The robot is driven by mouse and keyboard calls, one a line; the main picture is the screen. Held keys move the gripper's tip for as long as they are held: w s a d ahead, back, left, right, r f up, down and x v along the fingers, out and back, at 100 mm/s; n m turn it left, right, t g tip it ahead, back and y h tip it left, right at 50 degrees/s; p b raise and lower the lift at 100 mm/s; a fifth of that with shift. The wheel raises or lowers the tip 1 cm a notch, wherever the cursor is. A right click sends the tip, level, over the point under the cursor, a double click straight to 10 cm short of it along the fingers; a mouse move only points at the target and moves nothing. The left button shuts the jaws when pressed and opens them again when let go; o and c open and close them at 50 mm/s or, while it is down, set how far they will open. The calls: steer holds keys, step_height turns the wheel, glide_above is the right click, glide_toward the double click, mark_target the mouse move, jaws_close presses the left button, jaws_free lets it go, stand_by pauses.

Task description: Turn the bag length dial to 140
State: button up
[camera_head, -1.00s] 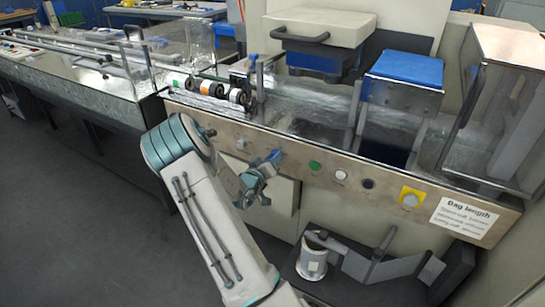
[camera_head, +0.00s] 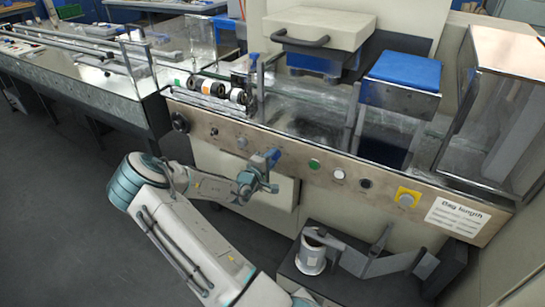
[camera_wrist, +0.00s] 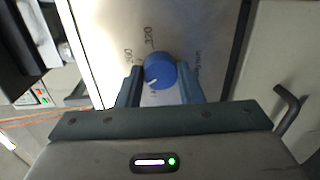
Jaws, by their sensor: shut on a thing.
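A round blue dial (camera_head: 273,155) sits on the machine's metal front panel, left of the green button. In the wrist view the blue dial (camera_wrist: 160,68) lies between the two fingers of my gripper (camera_wrist: 160,86), which is shut on it. A short white mark shows on the dial's face, toward the lower left of the picture. Dark scale numbers are printed around it, turned and too small to read surely. In the head view my gripper (camera_head: 264,168) meets the dial from the front and hides part of it.
A green button (camera_head: 314,164), a white button (camera_head: 338,173) and a dark knob (camera_head: 366,183) follow to the right. A black knob (camera_head: 180,122) is at the panel's left end.

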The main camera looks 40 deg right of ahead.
steer(key=shift+w+f+n+h+b, duration=0.15)
steer(key=shift+n+b, duration=0.45)
steer(key=shift+n, duration=1.5)
steer(key=shift+r+n+h+b, duration=0.15)
steer(key=shift+n+b, duration=0.4)
steer(key=shift+n, duration=1.55)
steer(key=shift+g, duration=0.3)
steer(key=o, duration=1)
steer(key=shift+c, duration=0.2)
steer(key=v, duration=1.4)
steer(key=shift+f, duration=0.1)
